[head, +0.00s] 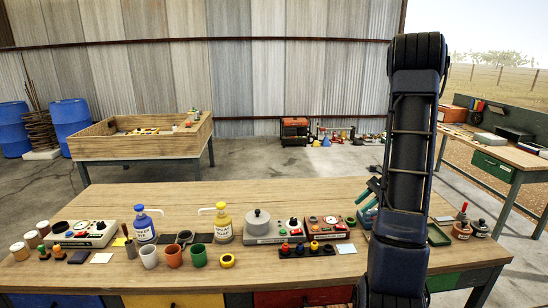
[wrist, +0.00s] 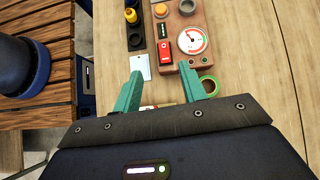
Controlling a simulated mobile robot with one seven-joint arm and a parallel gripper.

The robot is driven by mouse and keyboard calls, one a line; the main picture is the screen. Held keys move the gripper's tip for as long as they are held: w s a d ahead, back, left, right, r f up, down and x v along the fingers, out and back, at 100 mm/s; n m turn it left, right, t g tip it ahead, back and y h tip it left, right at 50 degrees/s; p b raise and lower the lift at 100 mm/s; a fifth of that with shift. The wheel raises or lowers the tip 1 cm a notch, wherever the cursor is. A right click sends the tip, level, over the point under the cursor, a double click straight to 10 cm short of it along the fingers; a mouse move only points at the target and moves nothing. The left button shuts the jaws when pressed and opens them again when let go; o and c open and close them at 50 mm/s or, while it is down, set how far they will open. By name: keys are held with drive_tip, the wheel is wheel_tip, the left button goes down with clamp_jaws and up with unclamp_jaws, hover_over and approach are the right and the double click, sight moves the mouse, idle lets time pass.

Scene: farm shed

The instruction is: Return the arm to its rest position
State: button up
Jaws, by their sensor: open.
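My arm (head: 408,150) stands tall at the right of the head view, in front of the workbench. My gripper (wrist: 160,72) has two teal fingers spread apart with nothing held between them. In the head view its teal fingers (head: 370,203) show just left of the arm, over the right part of the bench; the rest is hidden behind the arm. In the wrist view the fingers point toward a red-brown device with a gauge (wrist: 190,42) and a white card (wrist: 141,67).
The wooden workbench (head: 300,190) carries a blue pump bottle (head: 145,226), a yellow pump bottle (head: 222,224), several cups, a grey device (head: 270,229) and the gauge device (head: 325,229). Another bench (head: 500,151) stands at the right. A wooden-sided table (head: 140,146) is behind, with open floor between.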

drive_tip(key=s+a+r+n+t+h, duration=0.1)
drive_tip(key=s+a+r+n+h, duration=0.2)
drive_tip(key=s+r, duration=0.4)
drive_tip(key=s+a+r+n+t+h, duration=0.2)
drive_tip(key=s+a+r+n+h, duration=0.1)
drive_tip(key=s+a+r+n, duration=0.3)
drive_tip(key=s+a+r+n+t+h, duration=0.1)
drive_tip(key=s+a+r+n+h, duration=0.1)
drive_tip(key=s+a+r+n, duration=0.2)
drive_tip(key=shift+s+a+r+n+t+h, duration=0.4)
drive_tip(key=shift+s+r+n, duration=1.6)
drive_tip(key=shift+s, duration=0.55)
drive_tip(key=shift+o, duration=0.2)
drive_tip(key=shift+f, duration=0.15)
